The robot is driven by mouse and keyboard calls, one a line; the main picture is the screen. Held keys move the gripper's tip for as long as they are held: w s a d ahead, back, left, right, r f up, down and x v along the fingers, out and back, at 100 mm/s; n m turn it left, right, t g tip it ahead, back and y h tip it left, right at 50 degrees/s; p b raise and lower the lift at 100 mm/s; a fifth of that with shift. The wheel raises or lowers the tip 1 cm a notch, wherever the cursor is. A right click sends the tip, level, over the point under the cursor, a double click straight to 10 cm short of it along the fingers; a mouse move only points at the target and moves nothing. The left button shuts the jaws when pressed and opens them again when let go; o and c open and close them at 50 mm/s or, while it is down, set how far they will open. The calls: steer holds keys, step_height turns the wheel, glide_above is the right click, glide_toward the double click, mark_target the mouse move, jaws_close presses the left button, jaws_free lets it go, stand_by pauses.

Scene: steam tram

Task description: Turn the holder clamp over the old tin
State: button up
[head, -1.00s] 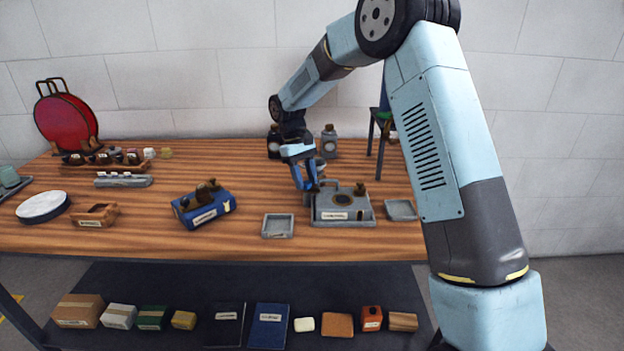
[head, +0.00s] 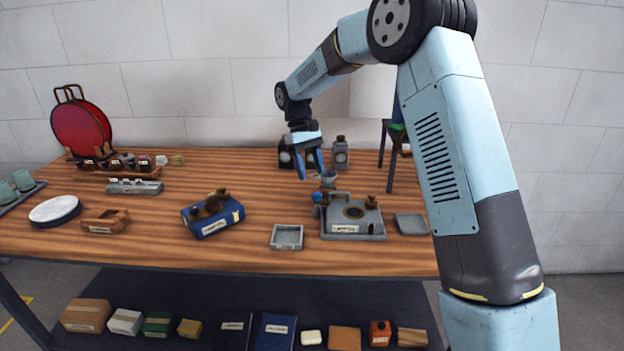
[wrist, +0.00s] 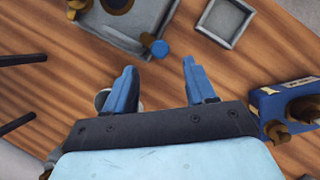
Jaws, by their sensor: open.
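The grey holder (head: 338,229) sits on the bench, a label on its front and a dark brass-rimmed round, perhaps the old tin (head: 354,212), in its middle. A grey bar along its back left, seemingly the clamp, has a blue knob (head: 319,197) at the left corner. In the wrist view the blue knob (wrist: 160,48) shows beside the holder (wrist: 120,40), the round partly cut off at the top. My gripper (head: 311,170) is open and empty, above and behind the knob. In the wrist view its fingers (wrist: 158,70) are apart, the knob beyond their tips.
A small grey tray (head: 287,246) lies left of the holder, another (head: 411,224) at its right. A blue fixture (head: 212,216) with brown knobs stands further left. A grey cup (head: 328,178) and bottles (head: 340,153) stand behind the holder. Bare bench lies left of my gripper.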

steer(key=shift+w+a+r, duration=0.15)
steer(key=shift+w+r, duration=0.05)
steer(key=shift+r, duration=0.45)
steer(key=shift+c, duration=0.2)
